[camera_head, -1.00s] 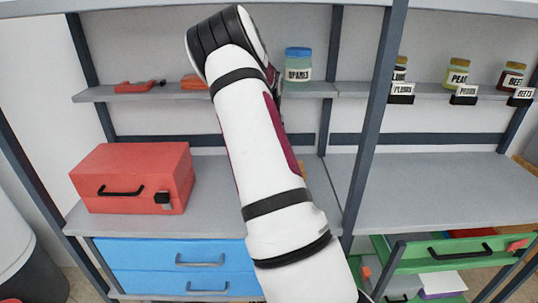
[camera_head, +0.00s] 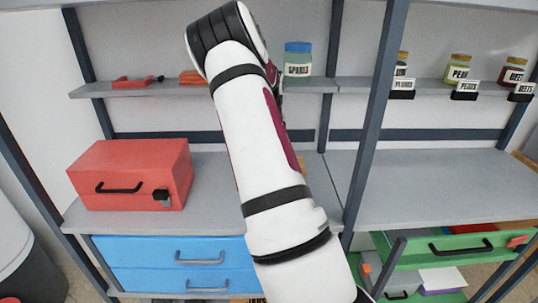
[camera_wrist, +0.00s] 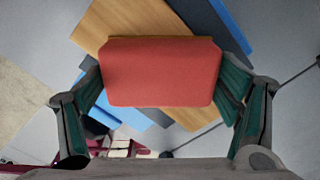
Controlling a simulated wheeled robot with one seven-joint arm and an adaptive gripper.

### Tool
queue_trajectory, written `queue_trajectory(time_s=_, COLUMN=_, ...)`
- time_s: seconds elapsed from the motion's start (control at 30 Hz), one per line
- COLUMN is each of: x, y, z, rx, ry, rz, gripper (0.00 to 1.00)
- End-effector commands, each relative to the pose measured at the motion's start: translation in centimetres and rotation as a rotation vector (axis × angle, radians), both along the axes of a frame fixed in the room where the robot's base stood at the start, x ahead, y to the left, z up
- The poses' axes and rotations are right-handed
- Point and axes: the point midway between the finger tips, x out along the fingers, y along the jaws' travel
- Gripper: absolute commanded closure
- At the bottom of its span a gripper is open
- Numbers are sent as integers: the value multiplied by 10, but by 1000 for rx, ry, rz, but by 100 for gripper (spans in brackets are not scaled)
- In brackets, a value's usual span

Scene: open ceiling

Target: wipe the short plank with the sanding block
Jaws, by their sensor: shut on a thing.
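In the wrist view my gripper (camera_wrist: 160,88) is shut on the red sanding block (camera_wrist: 160,72), with one teal-padded finger at each side. The block covers the middle of a tan wooden plank (camera_wrist: 118,25), which lies diagonally under it. The plank's other end (camera_wrist: 190,117) shows below the block. I cannot tell whether the block touches the plank. In the head view my white arm hides the gripper, the block and nearly all of the plank.
A red toolbox (camera_head: 130,174) stands on the left of the grey worktop (camera_head: 420,192); the right part is clear. Blue drawers (camera_head: 170,265) lie below, and a green drawer (camera_head: 450,250) is open at right. A dark upright (camera_head: 375,115) stands right of my arm. Jars line the upper shelf.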

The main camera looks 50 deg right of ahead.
Motion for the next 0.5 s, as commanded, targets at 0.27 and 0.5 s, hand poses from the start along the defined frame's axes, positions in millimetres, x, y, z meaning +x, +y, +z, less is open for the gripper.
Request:
queue_trajectory(time_s=0.27, x=-17, y=-15, z=1, rx=-1, ry=0, rz=-3, gripper=39)
queue_trajectory(time_s=0.5, x=-26, y=-22, z=2, rx=0, ry=0, rz=-1, gripper=39)
